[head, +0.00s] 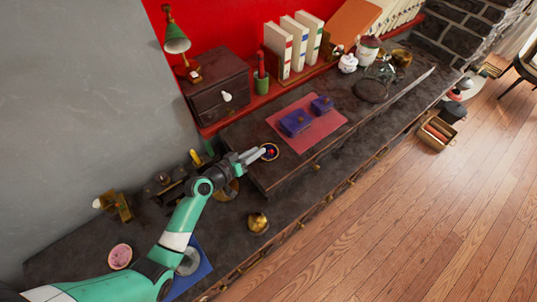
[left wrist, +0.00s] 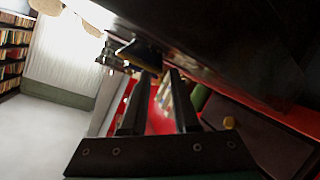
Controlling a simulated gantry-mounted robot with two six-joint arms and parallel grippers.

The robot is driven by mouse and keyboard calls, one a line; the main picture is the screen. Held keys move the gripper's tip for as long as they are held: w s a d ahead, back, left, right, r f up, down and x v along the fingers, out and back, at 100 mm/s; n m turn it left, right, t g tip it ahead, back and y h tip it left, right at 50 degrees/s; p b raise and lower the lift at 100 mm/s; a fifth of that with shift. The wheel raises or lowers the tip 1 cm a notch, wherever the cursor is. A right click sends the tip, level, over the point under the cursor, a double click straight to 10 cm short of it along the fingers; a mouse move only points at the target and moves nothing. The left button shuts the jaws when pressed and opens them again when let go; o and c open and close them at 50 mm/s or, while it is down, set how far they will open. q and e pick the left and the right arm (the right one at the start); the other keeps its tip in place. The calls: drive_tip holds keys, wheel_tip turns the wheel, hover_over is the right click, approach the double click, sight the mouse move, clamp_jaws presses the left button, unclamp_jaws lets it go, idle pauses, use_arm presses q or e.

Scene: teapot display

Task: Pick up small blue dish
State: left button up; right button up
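The small blue dish (head: 270,152), dark blue with a pale rim and a red spot in its middle, sits on the raised dark wooden top near its left end. My left gripper (head: 257,154) is right beside its left edge, low over the surface. In the left wrist view the two fingers (left wrist: 160,76) stand apart with a gap between them. A dark, tan-edged shape (left wrist: 140,54), likely the dish, lies at the left fingertip; I cannot tell whether they touch. My right gripper is not in view.
A red mat (head: 322,128) with two blue boxes lies to the right of the dish. A small dark drawer chest (head: 215,90) stands behind the gripper. A brass pot (head: 258,222) stands in front on the lower counter.

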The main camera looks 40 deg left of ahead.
use_arm(q)
drive_tip(key=shift+x, duration=0.9)
clamp_jaws()
idle(0.7)
